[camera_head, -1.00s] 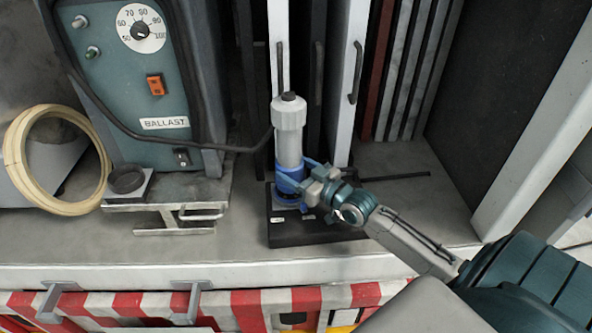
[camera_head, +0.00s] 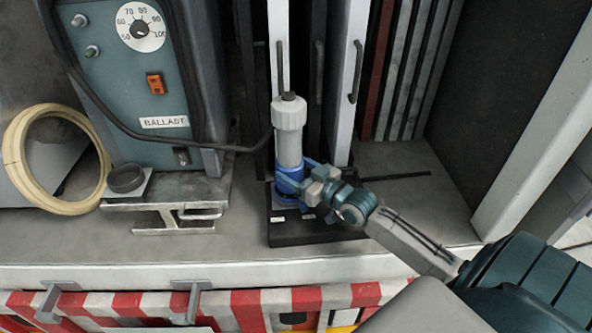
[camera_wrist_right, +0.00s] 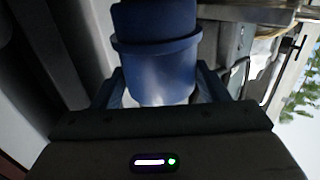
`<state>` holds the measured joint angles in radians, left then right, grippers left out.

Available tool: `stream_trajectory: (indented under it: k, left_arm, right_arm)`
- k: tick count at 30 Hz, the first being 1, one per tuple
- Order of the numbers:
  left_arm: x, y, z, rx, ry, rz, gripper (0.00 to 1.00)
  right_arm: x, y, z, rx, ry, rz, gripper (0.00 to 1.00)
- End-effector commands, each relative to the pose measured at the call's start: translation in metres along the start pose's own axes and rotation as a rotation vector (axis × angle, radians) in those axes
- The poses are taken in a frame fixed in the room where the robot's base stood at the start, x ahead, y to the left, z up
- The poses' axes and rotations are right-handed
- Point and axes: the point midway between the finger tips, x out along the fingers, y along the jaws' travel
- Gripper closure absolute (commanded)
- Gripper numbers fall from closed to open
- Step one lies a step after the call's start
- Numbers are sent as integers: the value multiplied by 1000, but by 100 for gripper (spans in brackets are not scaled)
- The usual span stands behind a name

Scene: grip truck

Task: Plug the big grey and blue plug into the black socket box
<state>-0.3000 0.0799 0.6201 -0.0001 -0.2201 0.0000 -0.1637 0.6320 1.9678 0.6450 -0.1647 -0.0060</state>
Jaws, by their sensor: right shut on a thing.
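The big grey and blue plug (camera_head: 289,135) stands upright over the black socket box (camera_head: 290,233), its grey body on top and its blue collar below. My right gripper (camera_head: 297,184) is shut around the blue lower part of the plug, coming in from the right. In the right wrist view the plug's blue part (camera_wrist_right: 157,60) fills the space between the fingers. The plug's lower end is at the box's top face, but the gripper and collar hide how deep it sits. My left gripper is not in view.
A teal ballast unit (camera_head: 140,90) stands at left, with a black cable looping from it towards the plug. A cream hose coil (camera_head: 22,165) leans further left. Upright panels with handles (camera_head: 356,72) stand close behind the plug.

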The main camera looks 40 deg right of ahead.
Motion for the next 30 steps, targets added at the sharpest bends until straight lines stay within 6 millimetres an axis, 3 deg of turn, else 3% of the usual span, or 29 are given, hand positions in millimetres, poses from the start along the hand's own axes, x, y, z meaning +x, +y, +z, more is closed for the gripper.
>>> stream_trajectory:
  k: [17,30]
  left_arm:
    - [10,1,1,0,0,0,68]
    - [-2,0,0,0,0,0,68]
  right_arm:
    - [0,0,9,0,3,-1,74]
    - [0,0,-4,1,2,0,74]
